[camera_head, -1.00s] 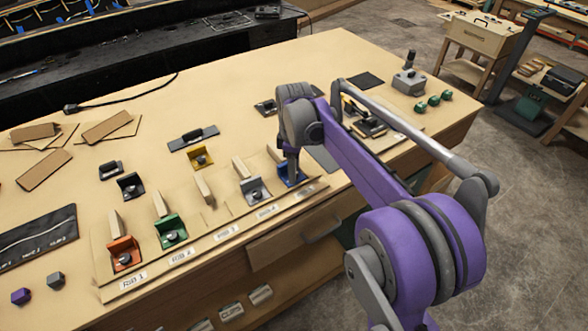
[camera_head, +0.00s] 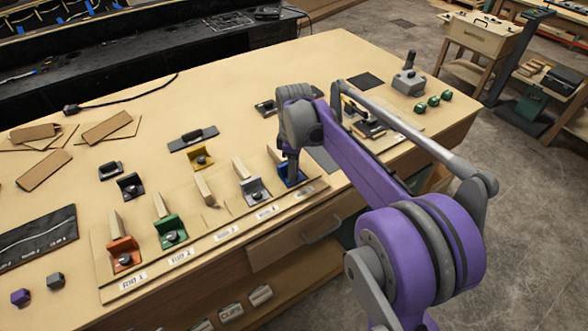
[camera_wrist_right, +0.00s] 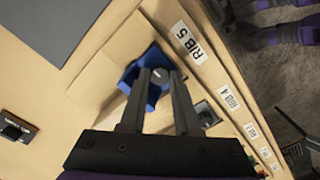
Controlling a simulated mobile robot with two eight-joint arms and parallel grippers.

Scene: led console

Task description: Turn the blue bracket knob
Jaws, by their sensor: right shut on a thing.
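The blue bracket (camera_head: 301,177) stands at the right end of a row of brackets on the table, by the RIB 5 label. In the right wrist view the blue bracket (camera_wrist_right: 130,77) shows around and between my fingertips. My right gripper (camera_head: 291,178) points down at it. In the wrist view the right gripper (camera_wrist_right: 160,76) is shut on the grey round knob (camera_wrist_right: 160,74), with one finger on each side. The fingers hide part of the knob and bracket. My left gripper is in neither view.
Beside it in the row stand a grey bracket (camera_head: 255,191), a green bracket (camera_head: 171,232) and an orange bracket (camera_head: 123,254), with wooden ribs. A yellow bracket (camera_head: 201,158) lies behind. A dark sheet (camera_wrist_right: 66,27) lies near the blue bracket.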

